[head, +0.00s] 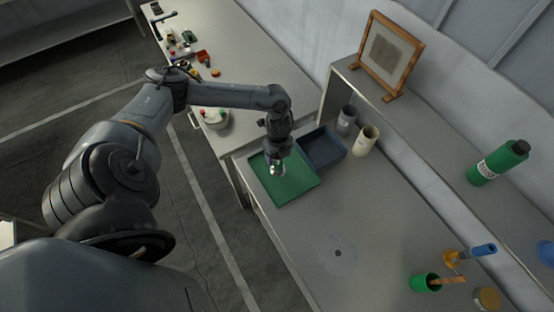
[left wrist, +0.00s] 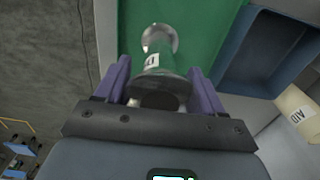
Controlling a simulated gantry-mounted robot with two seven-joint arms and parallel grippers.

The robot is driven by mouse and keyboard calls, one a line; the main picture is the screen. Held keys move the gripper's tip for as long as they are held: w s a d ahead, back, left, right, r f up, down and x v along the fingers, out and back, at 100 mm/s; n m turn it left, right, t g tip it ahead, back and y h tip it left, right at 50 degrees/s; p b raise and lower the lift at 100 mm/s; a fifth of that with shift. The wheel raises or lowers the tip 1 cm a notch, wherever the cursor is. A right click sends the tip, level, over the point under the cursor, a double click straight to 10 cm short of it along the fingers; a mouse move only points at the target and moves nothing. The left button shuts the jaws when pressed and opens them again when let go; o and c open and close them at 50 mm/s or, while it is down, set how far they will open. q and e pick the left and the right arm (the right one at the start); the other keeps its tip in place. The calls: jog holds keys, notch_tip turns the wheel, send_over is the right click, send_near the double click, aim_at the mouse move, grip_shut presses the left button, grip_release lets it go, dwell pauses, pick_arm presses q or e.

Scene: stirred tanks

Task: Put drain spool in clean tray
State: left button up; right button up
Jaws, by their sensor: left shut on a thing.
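My left gripper (head: 276,168) is over the green tray (head: 297,190) on the bench. In the left wrist view, its two purple fingers (left wrist: 160,88) are shut on the drain spool (left wrist: 158,57), a shiny metal piece with flanged ends and a small white label. The spool lies above the green tray surface in that view; whether it touches the tray I cannot tell. In the head view only a small pale part of the spool (head: 277,170) shows below the gripper. My right gripper is not in view.
A dark blue tray (head: 337,158) adjoins the green tray. A grey cup (head: 346,120) and a cream cup (head: 366,140) stand behind it. A green bottle (head: 497,163) is on the raised shelf at right. The middle bench is mostly clear.

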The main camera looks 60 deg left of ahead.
pick_arm(q)
notch_tip(320, 180, down, 3)
jog(key=shift+s+a+f+p, duration=0.1)
jog(key=shift+s+f+p, duration=0.1)
jog(key=shift+p, duration=0.15)
jog(key=shift+w+f, duration=0.1)
jog(key=shift+f, duration=0.35)
jog(key=shift+f, duration=0.15)
jog(key=o, duration=1.2)
